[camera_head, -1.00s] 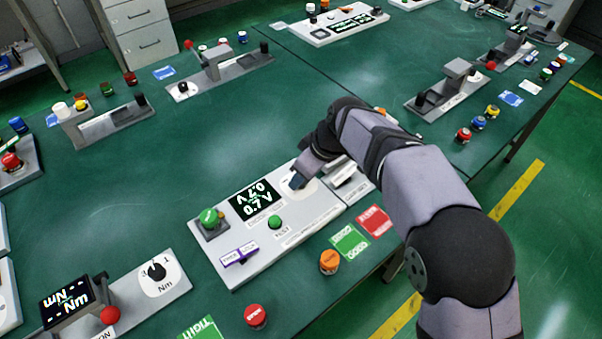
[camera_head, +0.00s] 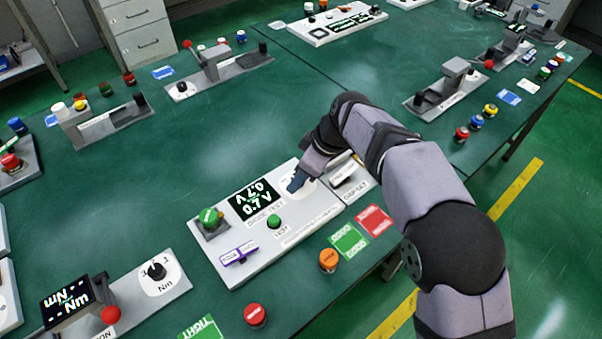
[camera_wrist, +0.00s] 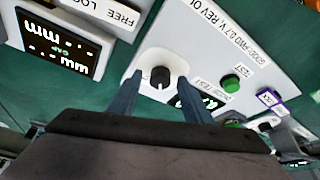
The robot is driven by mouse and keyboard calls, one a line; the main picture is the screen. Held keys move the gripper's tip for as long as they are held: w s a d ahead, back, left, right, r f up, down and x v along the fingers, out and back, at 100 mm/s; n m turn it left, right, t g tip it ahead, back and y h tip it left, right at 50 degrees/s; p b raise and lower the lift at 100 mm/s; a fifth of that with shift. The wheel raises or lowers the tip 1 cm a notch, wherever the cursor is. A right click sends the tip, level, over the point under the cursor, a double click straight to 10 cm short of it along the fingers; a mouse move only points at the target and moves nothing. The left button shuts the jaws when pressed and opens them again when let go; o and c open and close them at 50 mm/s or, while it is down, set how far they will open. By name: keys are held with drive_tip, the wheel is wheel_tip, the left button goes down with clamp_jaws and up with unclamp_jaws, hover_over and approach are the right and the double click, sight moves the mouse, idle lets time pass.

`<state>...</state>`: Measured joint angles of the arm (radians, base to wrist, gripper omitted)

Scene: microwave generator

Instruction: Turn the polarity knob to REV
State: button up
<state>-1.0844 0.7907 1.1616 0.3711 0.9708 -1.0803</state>
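The knob (camera_wrist: 160,77) is black with a white pointer mark and sits on a white round dial on the light grey diode test panel (camera_wrist: 215,45). The pointer faces down in the wrist view; no readable position labels show around it. My gripper (camera_wrist: 159,78) is open, with one dark finger on each side of the knob and visible gaps between. In the head view my gripper (camera_head: 296,184) is over the dial at the panel's right end and hides the knob. The panel display (camera_head: 257,200) reads 0.7 V.
A neighbouring unit (camera_head: 350,178) stands close on the right. Green and red cards and an orange button (camera_head: 328,260) lie in front.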

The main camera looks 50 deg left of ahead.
sight(311, 189)
drive_tip(key=v, duration=0.7)
drive_tip(key=shift+r+b, duration=0.15)
drive_tip(key=shift+b, duration=0.25)
idle(0.3)
drive_tip(key=w+d+r+m+t+h+p, duration=0.1)
drive_tip(key=w+d+m+p, duration=0.35)
drive_tip(key=d, duration=0.85)
drive_tip(key=w+d+r+m+t+h+p, duration=0.1)
drive_tip(key=w+d+m, duration=0.6)
drive_tip(key=d, duration=0.7)
drive_tip(key=s+d+m+h+p, duration=0.1)
drive_tip(key=d+m, duration=0.2)
drive_tip(key=d, duration=0.5)
drive_tip(key=s+d+m+p, duration=0.1)
drive_tip(key=d+m+p, duration=0.1)
drive_tip(key=d, duration=0.5)
drive_tip(key=s+d+f+m+h+p, duration=0.1)
drive_tip(key=s+d+m+p, duration=0.1)
drive_tip(key=s+d+m, duration=0.4)
drive_tip(key=s+d, duration=0.3)
drive_tip(key=d, duration=0.2)
drive_tip(key=shift+s+d+f, duration=0.15)
drive_tip(key=shift+s+f, duration=0.15)
drive_tip(key=shift+f, duration=0.05)
